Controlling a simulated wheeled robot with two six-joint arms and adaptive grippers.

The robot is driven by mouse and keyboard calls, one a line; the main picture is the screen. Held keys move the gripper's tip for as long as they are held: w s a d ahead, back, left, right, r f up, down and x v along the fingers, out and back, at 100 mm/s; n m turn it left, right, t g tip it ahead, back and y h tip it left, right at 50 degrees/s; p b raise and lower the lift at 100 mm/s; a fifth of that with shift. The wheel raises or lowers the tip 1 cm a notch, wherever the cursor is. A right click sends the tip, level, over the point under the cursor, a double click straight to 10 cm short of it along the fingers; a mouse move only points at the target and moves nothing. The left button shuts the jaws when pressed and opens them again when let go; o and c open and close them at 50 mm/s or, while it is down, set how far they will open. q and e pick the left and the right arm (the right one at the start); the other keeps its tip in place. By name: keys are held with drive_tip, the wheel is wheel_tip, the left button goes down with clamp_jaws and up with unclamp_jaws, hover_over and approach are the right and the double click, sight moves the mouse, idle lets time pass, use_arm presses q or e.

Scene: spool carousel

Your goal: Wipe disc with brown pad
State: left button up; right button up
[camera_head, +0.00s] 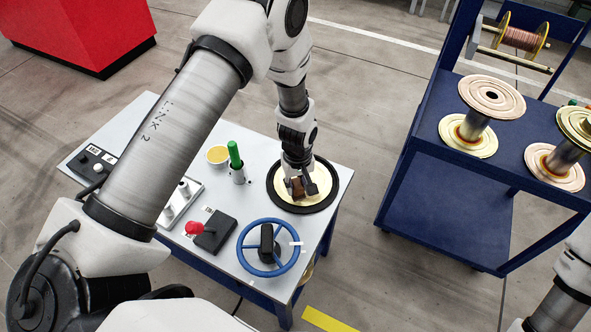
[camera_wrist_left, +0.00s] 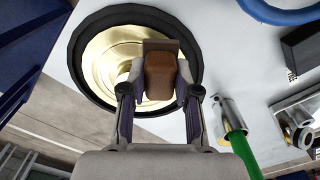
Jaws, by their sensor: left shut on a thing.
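The disc (camera_head: 317,176) is pale gold with a wide black rim and lies at the far right corner of the grey table. It also shows in the left wrist view (camera_wrist_left: 100,63), with bright swirl reflections. My left gripper (camera_head: 300,188) is shut on the brown pad (camera_head: 297,187) and points down over the disc. In the left wrist view the brown pad (camera_wrist_left: 160,75) sits between the fingers, in front of the disc. I cannot tell whether the pad touches the disc. My right gripper is not in view; only part of my right arm shows at the lower right.
A green-handled tool in a metal holder (camera_head: 238,174) and a yellow round dish (camera_head: 218,155) stand left of the disc. A blue handwheel (camera_head: 243,258) and a red-knobbed lever box (camera_head: 214,232) are nearer. A blue rack (camera_head: 428,128) with spools stands right, across a floor gap.

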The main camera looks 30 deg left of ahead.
use_arm(q)
wheel_tip(320, 180, up, 2)
drive_tip(key=shift+a+p, duration=0.1)
drive_tip(key=shift+p, duration=0.5)
drive_tip(key=shift+r+p, duration=0.85)
drive_tip(key=shift+r, duration=0.2)
